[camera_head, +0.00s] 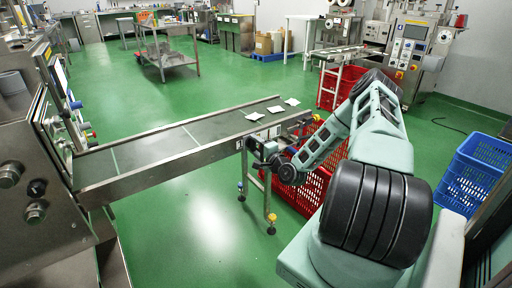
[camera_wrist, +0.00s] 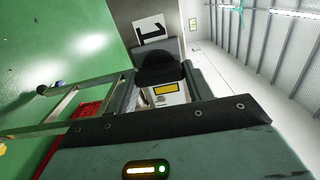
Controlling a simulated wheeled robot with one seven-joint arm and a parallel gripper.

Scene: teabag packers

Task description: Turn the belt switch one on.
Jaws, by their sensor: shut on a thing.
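The conveyor belt (camera_head: 170,145) runs across the middle of the head view. My gripper (camera_head: 258,150) is at the side of the belt's right end, with my arm reaching in from the right. In the wrist view a white label with a black "1" (camera_wrist: 151,29) shows just beyond my gripper (camera_wrist: 160,75). The gripper is shut on belt switch one, at the dark shapes below that label. The switch itself is mostly hidden by the gripper, so its turned position cannot be told.
White teabag packets (camera_head: 254,115) lie on the belt's right end. Red crates (camera_head: 296,190) stand below and behind my arm. A blue crate (camera_head: 478,170) stands at the right. A large machine (camera_head: 30,150) fills the left edge. The green floor (camera_head: 200,225) in front is clear.

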